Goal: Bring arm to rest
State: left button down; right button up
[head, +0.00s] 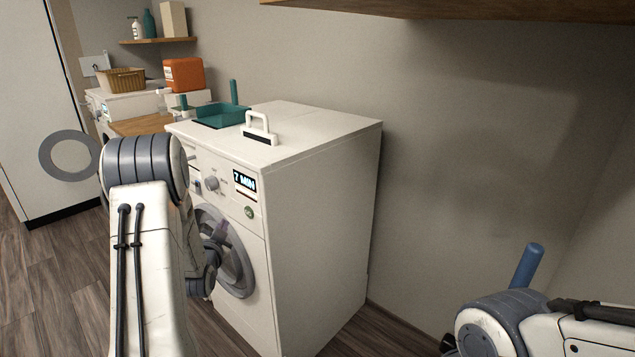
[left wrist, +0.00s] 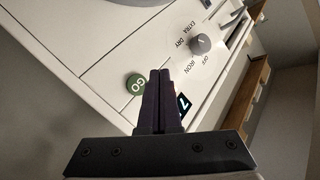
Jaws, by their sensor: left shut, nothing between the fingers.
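My left arm reaches from the bottom left toward the front of the white machine (head: 325,225) in the head view. My left gripper (head: 224,229) is in front of the round door, partly hidden behind my own arm. In the left wrist view my left gripper (left wrist: 160,73) is shut and empty, its fingers together beside the green GO button (left wrist: 135,84). The button (head: 249,212) also shows in the head view, to the right of and above the fingers. My right arm shows at the bottom right; its gripper is not visible.
A lit display (head: 245,184) reads 7 MIN beside a knob (head: 212,183). A white-handled brush (head: 260,128) and teal dustpan (head: 222,115) lie on top. A blue cylinder (head: 527,265) stands near my right arm. A wooden shelf (head: 480,10) overhangs. A second machine (head: 108,100) stands behind left.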

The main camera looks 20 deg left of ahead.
pick_arm(q)
jog(key=w+d+r+m+g+h+p, duration=0.1)
jog(key=d+r+g+h+p, duration=0.15)
jog(key=d, duration=0.85)
jog(key=w+d+r+g+h+p, duration=0.1)
jog(key=d+r+h+p, duration=0.15)
jog(key=d, duration=0.85)
jog(key=s+d+r+m+g+h+p, duration=0.1)
jog(key=s+d+r+g+h+p, duration=0.15)
jog(key=s+d, duration=0.6)
jog(key=s+d+r+m+g+p, duration=0.1)
jog(key=s+d+r+g, duration=0.1)
jog(key=s, duration=0.7)
jog(key=s+d+r+g+p, duration=0.1)
jog(key=s+d+g, duration=0.3)
jog(key=s, duration=0.5)
jog(key=s+d+r+m+g+p, duration=0.1)
jog(key=s+d+r+g+p, duration=0.1)
jog(key=s+d, duration=0.4)
jog(key=s+r+g, duration=0.1)
jog(key=s+r, duration=0.1)
jog(key=s, duration=0.1)
jog(key=shift+d+m, duration=0.2)
jog(key=shift+m, duration=0.1)
